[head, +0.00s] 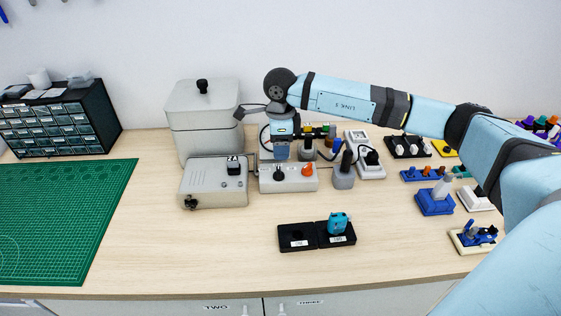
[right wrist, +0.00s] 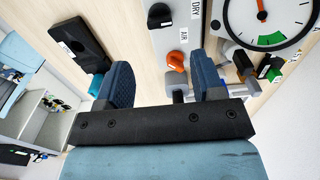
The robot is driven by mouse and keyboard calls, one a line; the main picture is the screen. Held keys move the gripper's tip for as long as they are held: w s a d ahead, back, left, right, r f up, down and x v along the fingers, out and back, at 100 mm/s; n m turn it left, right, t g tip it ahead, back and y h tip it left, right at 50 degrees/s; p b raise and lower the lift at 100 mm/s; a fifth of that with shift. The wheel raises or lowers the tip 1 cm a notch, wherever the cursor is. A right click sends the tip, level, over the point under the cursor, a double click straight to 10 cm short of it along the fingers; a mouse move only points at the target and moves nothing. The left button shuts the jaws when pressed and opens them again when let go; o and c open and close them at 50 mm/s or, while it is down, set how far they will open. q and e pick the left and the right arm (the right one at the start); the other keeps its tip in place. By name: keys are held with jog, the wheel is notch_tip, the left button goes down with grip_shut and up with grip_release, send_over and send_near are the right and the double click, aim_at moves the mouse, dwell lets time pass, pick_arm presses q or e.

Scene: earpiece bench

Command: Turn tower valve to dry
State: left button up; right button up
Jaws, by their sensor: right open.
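A light grey valve panel (head: 290,186) stands mid-bench with a black knob (head: 279,174) on its left and an orange knob (head: 307,169) on its right. In the right wrist view the black knob (right wrist: 160,15) sits beside the label DRY, and the orange knob (right wrist: 175,62) is near the label AIR. Which knob is the tower valve I cannot tell for certain. My right gripper (head: 282,152) is above and behind the panel, apart from both knobs. In the right wrist view my right gripper (right wrist: 162,78) has its blue fingers spread and empty. My left gripper is out of view.
A grey box (head: 213,186) stands left of the panel, and a lidded container (head: 204,110) behind it. A grey holder (head: 344,176) is close on the right. A black tray (head: 297,238) lies in front. A dial gauge (right wrist: 264,20) shows beside my fingers. The bench's front left-centre is clear.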

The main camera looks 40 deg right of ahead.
notch_tip(320, 180, up, 5)
jog(key=shift+r, duration=0.15)
dwell(0.6)
